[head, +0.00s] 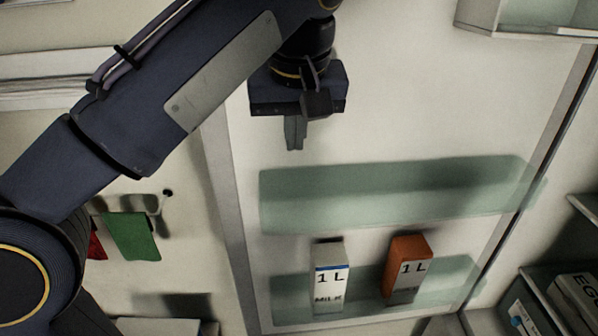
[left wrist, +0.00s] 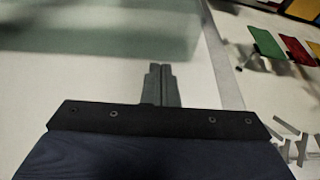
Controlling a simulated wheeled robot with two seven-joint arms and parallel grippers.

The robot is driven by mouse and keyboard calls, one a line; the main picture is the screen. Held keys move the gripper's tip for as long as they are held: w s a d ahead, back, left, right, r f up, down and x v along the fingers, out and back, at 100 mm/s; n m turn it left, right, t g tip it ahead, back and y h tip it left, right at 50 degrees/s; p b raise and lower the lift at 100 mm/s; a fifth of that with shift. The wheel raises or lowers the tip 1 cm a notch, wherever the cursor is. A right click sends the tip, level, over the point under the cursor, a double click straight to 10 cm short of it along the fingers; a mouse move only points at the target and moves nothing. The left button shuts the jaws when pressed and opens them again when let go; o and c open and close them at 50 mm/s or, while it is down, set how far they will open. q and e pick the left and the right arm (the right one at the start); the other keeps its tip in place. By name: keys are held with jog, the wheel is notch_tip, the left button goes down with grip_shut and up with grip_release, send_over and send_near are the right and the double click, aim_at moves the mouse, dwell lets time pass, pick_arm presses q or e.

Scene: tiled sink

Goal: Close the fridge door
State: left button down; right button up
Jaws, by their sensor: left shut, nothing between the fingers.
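The fridge door (head: 392,110) stands open in the head view, its pale inner side facing me. It carries greenish see-through shelves, the lower one (head: 452,285) holding a milk carton (head: 330,280) and an orange carton (head: 408,268). My left gripper (head: 294,140) is in front of the door's upper left part, fingers pointing down. It is shut and empty. In the left wrist view the closed fingers (left wrist: 161,80) are seen against the pale door panel (left wrist: 90,78), near its edge. I cannot tell whether they touch it. My right gripper is not in view.
Fridge shelves with boxes, one marked EGG (head: 578,298), show at the lower right. A green cloth (head: 132,236) and a red cloth (head: 96,240) hang on the wall at the left. A greenish door bin (head: 535,15) is at the top right.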

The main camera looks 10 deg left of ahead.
aim_at(292, 171)
pick_arm(q)
jog(key=x, duration=0.8)
jog(key=shift+s+a+f+b, duration=0.1)
jog(key=shift+f+b, duration=0.15)
jog(key=shift+b, duration=0.05)
jog(key=shift+s+d+f+p, duration=0.15)
jog(key=shift+s+d, duration=0.05)
jog(key=shift+s, duration=0.4)
jog(key=shift+s+d+f+p, duration=0.15)
jog(key=shift+s+d, duration=0.05)
jog(key=shift+s, duration=0.35)
jog(key=shift+s+d+f+p, duration=0.15)
jog(key=shift+s+d, duration=0.1)
jog(key=shift+s, duration=0.35)
jog(key=shift+s, duration=0.15)
